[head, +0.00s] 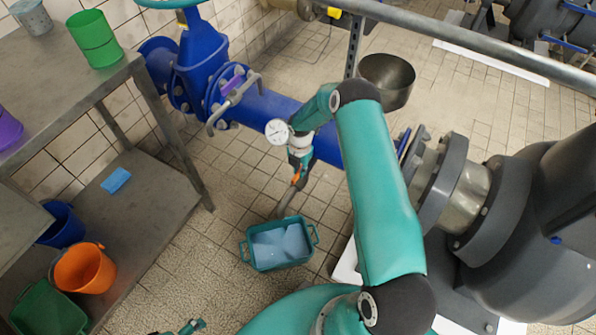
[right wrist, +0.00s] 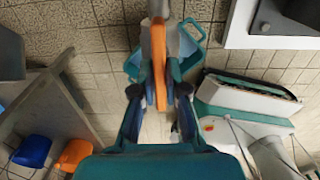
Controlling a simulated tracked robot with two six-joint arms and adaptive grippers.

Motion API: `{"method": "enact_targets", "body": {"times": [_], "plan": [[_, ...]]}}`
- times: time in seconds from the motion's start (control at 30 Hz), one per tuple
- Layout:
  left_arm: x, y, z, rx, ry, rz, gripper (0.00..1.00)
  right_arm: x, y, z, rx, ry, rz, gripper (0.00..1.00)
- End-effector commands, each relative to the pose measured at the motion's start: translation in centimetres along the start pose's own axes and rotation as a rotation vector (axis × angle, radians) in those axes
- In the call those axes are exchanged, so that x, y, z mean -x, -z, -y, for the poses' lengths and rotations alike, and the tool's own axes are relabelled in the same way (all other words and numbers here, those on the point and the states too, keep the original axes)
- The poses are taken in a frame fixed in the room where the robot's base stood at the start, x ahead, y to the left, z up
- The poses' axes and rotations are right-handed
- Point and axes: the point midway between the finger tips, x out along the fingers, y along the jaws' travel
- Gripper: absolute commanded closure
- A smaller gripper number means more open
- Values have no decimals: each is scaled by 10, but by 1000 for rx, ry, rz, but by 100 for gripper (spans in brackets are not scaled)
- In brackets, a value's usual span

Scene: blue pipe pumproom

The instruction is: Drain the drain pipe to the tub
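The drain pipe (head: 286,205) is grey and hangs from the blue main pipe; its lower end is over the rear of the teal tub (head: 246,252). The tub stands on the floor, with a pale blue-grey surface inside; I cannot tell whether it is water. An orange lever (right wrist: 158,50) is on the drain pipe. My right gripper (right wrist: 159,88) has its fingers on both sides of the lever and looks shut on it. It is small in the head view (head: 299,166). Part of my left gripper (head: 188,328) shows at the bottom edge; its fingers are unclear.
A pressure gauge (head: 277,132) sits beside my right wrist. The blue pipe (head: 262,103) runs to a dark pump (head: 540,225) at right. A metal table (head: 60,95) stands at left, with orange (head: 84,270) and blue (head: 62,225) buckets on its lower shelf. Tiled floor around the tub is clear.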

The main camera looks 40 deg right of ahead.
Motion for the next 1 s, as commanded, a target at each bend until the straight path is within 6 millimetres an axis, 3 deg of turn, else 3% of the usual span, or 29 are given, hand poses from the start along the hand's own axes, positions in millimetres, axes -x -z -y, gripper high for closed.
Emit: {"method": "enact_targets", "body": {"times": [0.1,0.13,0.57,1.0], "plan": [[0,0,0,0,0,0,0,-1,0,3,-1,8,-3,100],[0,0,-1,-3,0,1,0,0,14,0,2,9,-5,100],[-9,0,3,0,0,0,0,-3,-3,6,-99,10,-1,100],[-34,0,12,0,0,0,0,-4,-4,7,-457,12,3,100]]}}
